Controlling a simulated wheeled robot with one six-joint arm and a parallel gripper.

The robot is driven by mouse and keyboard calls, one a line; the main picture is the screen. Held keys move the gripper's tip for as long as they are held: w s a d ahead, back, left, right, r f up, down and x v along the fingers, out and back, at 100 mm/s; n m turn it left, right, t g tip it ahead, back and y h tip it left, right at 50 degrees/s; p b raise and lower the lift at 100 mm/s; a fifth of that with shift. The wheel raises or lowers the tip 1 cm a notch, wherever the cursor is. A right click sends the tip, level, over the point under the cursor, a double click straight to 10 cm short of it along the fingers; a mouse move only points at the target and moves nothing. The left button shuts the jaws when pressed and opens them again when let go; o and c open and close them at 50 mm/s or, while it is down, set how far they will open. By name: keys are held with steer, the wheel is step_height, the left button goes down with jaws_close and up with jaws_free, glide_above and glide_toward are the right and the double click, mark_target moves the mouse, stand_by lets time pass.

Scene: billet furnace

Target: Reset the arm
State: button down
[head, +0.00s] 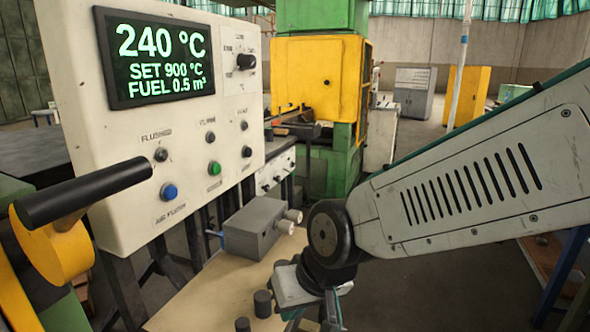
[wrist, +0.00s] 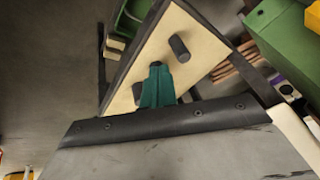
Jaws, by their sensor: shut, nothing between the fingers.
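My arm comes in from the right of the head view and bends down at its dark wrist joint. My gripper (wrist: 157,68) shows in the wrist view as teal fingers closed together, with nothing between them. It is over a beige board (wrist: 206,32), close to a dark cylinder (wrist: 179,48). A second dark cylinder (wrist: 137,92) is partly hidden beside the fingers. In the head view the gripper is at the bottom edge, partly cut off, right of the short dark cylinders (head: 262,303) on the beige table (head: 205,290).
The control panel (head: 85,60) reads 240 °C, SET 900 °C, FUEL 0.5 m³. A black-handled lever (head: 85,193) sticks out at the left. A grey box (head: 252,230) with two pale knobs stands on the table near my wrist. A yellow and green machine (head: 318,75) stands behind.

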steer(key=s+d+r+m+h, duration=0.1)
steer(key=s+d, duration=0.3)
steer(key=d, duration=0.5)
steer(key=s+d+r+m+g+h, duration=0.1)
steer(key=s+d+r+m, duration=0.1)
steer(key=d, duration=0.7)
steer(key=s+d+r+m+h, duration=0.1)
steer(key=s+d+r, duration=0.3)
steer(key=d, duration=0.5)
steer(key=s+h, duration=0.1)
steer(key=s, duration=0.1)
steer(key=shift+s+m+g, duration=0.3)
